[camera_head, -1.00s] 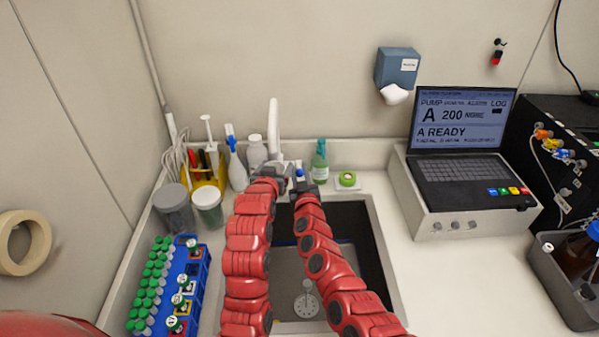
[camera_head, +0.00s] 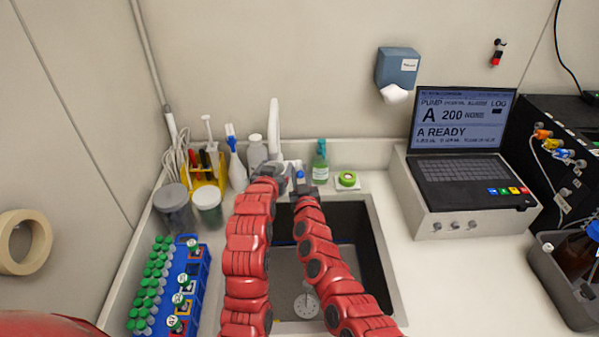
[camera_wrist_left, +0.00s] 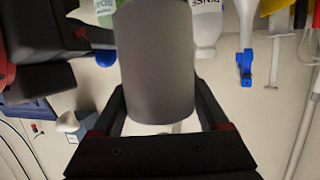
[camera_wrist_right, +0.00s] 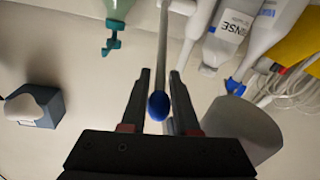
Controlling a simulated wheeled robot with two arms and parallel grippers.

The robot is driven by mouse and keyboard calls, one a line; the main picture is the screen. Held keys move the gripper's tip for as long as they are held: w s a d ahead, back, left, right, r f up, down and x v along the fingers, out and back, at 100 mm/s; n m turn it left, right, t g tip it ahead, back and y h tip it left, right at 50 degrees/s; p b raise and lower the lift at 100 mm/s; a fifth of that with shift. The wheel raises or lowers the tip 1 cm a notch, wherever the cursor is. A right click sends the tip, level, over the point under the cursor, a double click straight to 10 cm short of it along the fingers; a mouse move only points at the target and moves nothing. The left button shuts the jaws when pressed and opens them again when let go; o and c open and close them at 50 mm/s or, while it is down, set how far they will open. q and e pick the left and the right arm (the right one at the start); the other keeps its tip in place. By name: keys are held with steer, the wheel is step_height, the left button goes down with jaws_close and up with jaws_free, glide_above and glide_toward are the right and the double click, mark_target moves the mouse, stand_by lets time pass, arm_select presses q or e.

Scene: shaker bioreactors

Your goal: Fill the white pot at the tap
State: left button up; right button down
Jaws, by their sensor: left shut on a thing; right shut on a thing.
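The white tap (camera_head: 274,125) stands behind the sink (camera_head: 372,225), its spout upright in the head view. My left gripper (camera_head: 280,176) is at the sink's back edge, shut on the pot (camera_wrist_left: 155,65), a plain cylinder that looks grey in the left wrist view. The pot is mostly hidden in the head view. My right gripper (camera_head: 303,187) is just right of it, shut on a thin lever with a blue rounded tip (camera_wrist_right: 159,106). The pot also shows beside the right fingers in the right wrist view (camera_wrist_right: 248,128). I cannot see water or the pot's inside.
Bottles and a yellow tool caddy (camera_head: 207,185) stand left of the tap. Two lidded jars and a blue tube rack (camera_head: 195,270) line the sink's left.

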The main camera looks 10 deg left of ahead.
steer(key=shift+s+d+f+t+y, duration=0.1)
steer(key=shift+s+f+t+y, duration=0.1)
steer(key=shift+f+t, duration=0.2)
steer(key=shift+s+d+f+t+y, duration=0.1)
steer(key=shift+s+f+t, duration=0.15)
steer(key=shift+f, duration=0.25)
steer(key=c, duration=0.9)
jaws_free()
steer(key=shift+a, duration=0.1)
steer(key=shift+o, duration=0.2)
steer(key=v, duration=1.2)
